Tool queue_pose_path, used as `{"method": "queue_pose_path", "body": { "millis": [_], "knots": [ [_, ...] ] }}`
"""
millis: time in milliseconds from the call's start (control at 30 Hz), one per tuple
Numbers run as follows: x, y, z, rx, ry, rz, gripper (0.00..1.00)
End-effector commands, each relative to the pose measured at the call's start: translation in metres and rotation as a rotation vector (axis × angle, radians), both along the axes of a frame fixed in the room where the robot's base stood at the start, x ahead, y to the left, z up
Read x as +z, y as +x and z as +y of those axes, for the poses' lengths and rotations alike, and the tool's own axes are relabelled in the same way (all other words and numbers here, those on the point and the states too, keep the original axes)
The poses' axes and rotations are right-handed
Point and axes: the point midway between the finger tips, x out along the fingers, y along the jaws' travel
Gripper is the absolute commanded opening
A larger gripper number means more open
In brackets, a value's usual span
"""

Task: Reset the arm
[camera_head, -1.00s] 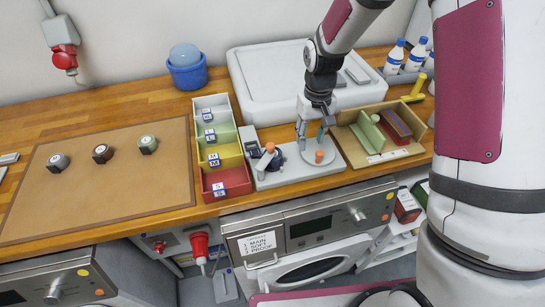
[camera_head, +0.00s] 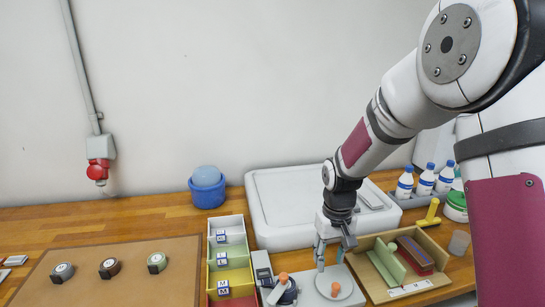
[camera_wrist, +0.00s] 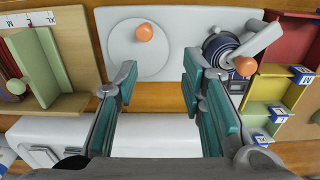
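My gripper (camera_head: 330,262) hangs downward over the work surface, just behind and above a grey plate (camera_head: 350,299) with a round disc and an orange knob (camera_head: 335,289). In the wrist view my gripper (camera_wrist: 158,75) has its two teal-padded fingers spread wide with nothing between them. The orange knob (camera_wrist: 144,32) stands on the pale disc beyond the fingertips, apart from them. My arm reaches in from the upper right of the head view, bent at its joints.
A label holder with a second orange knob (camera_head: 283,278) stands left of the disc. Coloured bins (camera_head: 230,255) are further left, a wooden tray (camera_head: 420,288) is right, and a white lidded case (camera_head: 290,200) is behind. Bottles (camera_head: 425,180) stand at the back right. The brown mat (camera_head: 130,290) holds several small rolls.

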Motion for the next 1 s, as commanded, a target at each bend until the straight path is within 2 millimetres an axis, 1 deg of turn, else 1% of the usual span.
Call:
{"method": "queue_pose_path", "body": {
  "millis": [33,200,367,500,600,800,1000],
  "knots": [
    [0.017,-0.003,-0.003,-0.006,-0.002,-0.021,0.37],
    [0.068,-0.022,-0.011,-0.029,-0.006,-0.082,0.37],
    [0.110,-0.047,-0.018,-0.052,-0.007,-0.138,0.37],
    [0.142,-0.071,-0.023,-0.072,-0.005,-0.188,0.37],
    [0.161,-0.090,-0.027,-0.086,-0.002,-0.223,0.37],
    [0.192,-0.132,-0.033,-0.115,0.007,-0.293,0.37],
    [0.211,-0.174,-0.038,-0.144,0.022,-0.363,0.37]
  ]
}}
